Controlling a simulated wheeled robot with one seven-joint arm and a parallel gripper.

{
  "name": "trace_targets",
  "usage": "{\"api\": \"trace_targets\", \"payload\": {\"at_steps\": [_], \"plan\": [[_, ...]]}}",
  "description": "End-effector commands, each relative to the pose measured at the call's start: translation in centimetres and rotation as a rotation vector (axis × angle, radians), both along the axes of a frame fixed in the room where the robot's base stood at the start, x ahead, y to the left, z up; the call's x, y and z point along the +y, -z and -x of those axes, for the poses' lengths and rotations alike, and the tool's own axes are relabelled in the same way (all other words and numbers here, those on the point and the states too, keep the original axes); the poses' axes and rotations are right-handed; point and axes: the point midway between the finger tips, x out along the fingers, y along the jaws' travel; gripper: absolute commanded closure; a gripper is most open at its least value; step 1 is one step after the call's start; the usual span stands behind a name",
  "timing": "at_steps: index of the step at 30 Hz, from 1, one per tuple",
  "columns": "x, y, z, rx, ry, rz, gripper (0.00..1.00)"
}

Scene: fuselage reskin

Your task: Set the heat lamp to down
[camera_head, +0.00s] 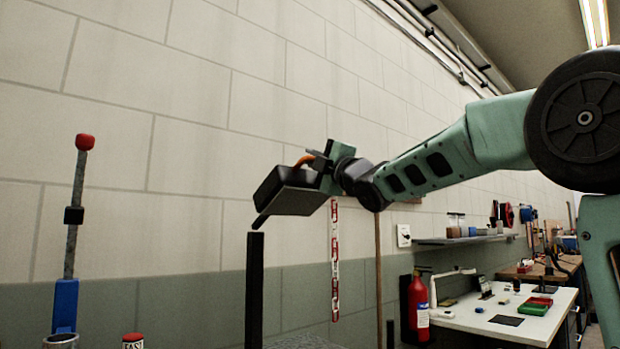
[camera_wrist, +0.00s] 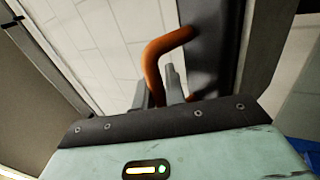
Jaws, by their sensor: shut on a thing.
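The heat lamp's dark box-shaped head (camera_head: 290,190) is near the middle of the head view, tilted, above the top of a black post (camera_head: 254,290). Its orange handle (camera_head: 304,160) shows at the head's upper right. My gripper (camera_head: 318,160) reaches in from the right and is shut on the handle. In the wrist view the bent orange handle (camera_wrist: 153,65) runs down to my fingers (camera_wrist: 160,88), and the dark lamp body (camera_wrist: 212,45) stands to its right. The exact grip on the handle is partly hidden behind the gripper's body.
A red-topped lever stand (camera_head: 72,240) is at the left. A red-and-white chain (camera_head: 335,260) hangs on the wall behind. A red fire extinguisher (camera_head: 417,305) stands left of a white workbench (camera_head: 490,318).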

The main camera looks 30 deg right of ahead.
Motion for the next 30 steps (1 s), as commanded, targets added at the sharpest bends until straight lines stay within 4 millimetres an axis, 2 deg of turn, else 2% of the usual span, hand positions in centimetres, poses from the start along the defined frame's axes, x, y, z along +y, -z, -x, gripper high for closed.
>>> {"api": "trace_targets", "payload": {"at_steps": [1, 15, 30], "plan": [[0.0, 1.8, 0.3, -0.018, 0.000, -0.004, 1.00], [-0.5, 6.6, 2.2, -0.181, 0.001, -0.035, 1.00], [-0.7, 11.5, 3.5, -0.324, 0.000, -0.062, 1.00]]}}
